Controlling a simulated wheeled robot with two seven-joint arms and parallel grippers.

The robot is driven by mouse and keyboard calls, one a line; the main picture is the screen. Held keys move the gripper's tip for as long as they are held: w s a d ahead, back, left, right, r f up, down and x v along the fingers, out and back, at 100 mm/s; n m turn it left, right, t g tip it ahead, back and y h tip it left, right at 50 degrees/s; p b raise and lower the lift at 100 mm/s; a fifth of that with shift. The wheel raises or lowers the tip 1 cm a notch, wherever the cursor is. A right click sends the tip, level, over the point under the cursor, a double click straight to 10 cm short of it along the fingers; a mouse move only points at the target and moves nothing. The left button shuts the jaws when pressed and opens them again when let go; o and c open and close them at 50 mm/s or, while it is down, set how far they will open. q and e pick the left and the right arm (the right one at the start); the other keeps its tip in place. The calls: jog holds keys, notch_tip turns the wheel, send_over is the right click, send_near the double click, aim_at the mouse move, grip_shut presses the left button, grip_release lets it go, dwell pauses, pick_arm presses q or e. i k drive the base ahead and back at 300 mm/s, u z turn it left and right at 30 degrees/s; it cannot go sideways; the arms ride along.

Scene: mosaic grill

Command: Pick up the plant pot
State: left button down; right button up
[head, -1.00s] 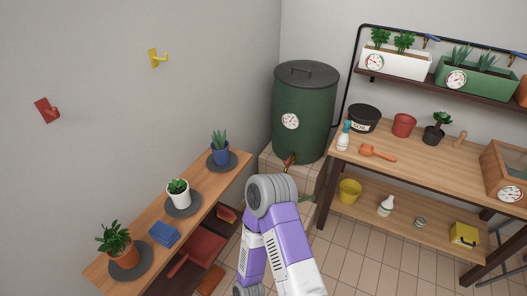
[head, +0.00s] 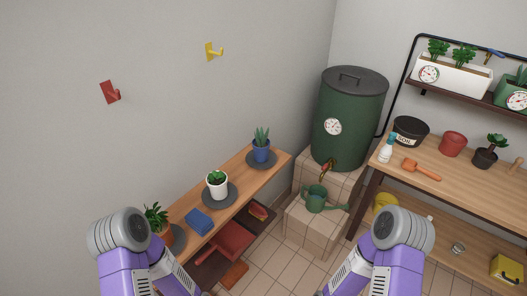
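Three potted plants stand on round dark mats on the narrow wooden shelf. The blue pot (head: 261,154) with a spiky plant is at the far end. The white pot (head: 217,190) with a small green plant is in the middle. At the near end a leafy plant (head: 156,216) shows, its pot mostly hidden behind my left arm. A dark pot (head: 484,158) with a plant stands on the workbench at right. Both my purple arms show at the bottom, apart from the pots. Neither gripper can be seen.
A blue folded cloth (head: 199,222) lies between the near plants. A red dustpan-like item (head: 231,242) is on the lower shelf. A green barrel (head: 350,115) and a watering can (head: 318,199) stand on tiled steps. The workbench (head: 430,197) is at right, with tiled floor between.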

aim_at(261, 145)
jog(key=z, duration=1.5)
jog(key=i, duration=1.25)
jog(key=u, duration=2.55)
